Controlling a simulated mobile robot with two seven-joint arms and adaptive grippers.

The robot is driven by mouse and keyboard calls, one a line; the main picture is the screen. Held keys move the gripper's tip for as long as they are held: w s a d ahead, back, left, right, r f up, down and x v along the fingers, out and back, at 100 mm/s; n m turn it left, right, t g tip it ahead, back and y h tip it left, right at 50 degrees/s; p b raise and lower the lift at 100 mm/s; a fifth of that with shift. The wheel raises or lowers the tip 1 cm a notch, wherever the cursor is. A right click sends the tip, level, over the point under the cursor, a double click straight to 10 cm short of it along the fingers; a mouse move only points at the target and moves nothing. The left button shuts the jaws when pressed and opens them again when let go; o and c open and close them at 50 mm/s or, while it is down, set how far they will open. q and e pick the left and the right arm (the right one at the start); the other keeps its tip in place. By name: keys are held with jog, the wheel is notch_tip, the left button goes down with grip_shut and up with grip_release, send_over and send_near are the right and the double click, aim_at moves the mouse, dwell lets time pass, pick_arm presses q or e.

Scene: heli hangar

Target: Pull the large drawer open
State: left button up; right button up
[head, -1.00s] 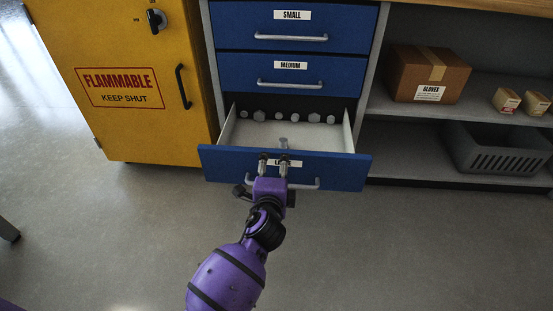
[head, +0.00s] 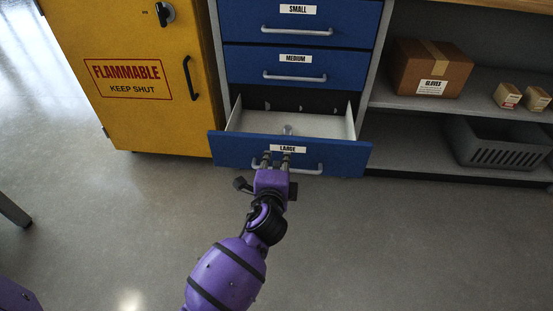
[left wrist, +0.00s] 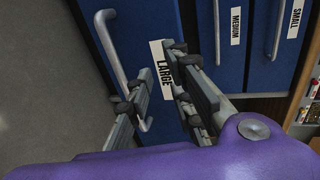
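The large drawer (head: 220,150) is blue with a "LARGE" label and stands partly open at the bottom of the cabinet. Its grey bar handle (head: 312,168) is on the front, below the label. My left gripper (head: 276,157) is at the drawer front, over the handle's left and middle part in the head view. In the left wrist view, its fingers (left wrist: 170,92) are apart, with the label beyond them. The handle (left wrist: 118,50) passes behind one finger there; I cannot tell whether they touch. My right gripper is not in view.
The medium drawer (head: 345,70) and small drawer (head: 350,20) above are shut. A yellow flammables cabinet (head: 150,120) stands left. Shelves at right hold a cardboard box (head: 410,68) and a grey bin (head: 490,150). The floor (head: 400,240) in front is clear.

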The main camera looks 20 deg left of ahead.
pick_arm(q)
jog(key=shift+f+p+v, duration=0.15)
jog(key=shift+p+v, duration=0.2)
jog(key=shift+v, duration=0.6)
jog(key=shift+f+p+v, duration=0.2)
jog(key=shift+p+v, duration=0.2)
jog(key=shift+v, duration=0.6)
jog(key=shift+f+p+v, duration=0.15)
jog(key=shift+p+v, duration=0.2)
jog(key=shift+v, duration=0.6)
jog(key=shift+d, duration=0.1)
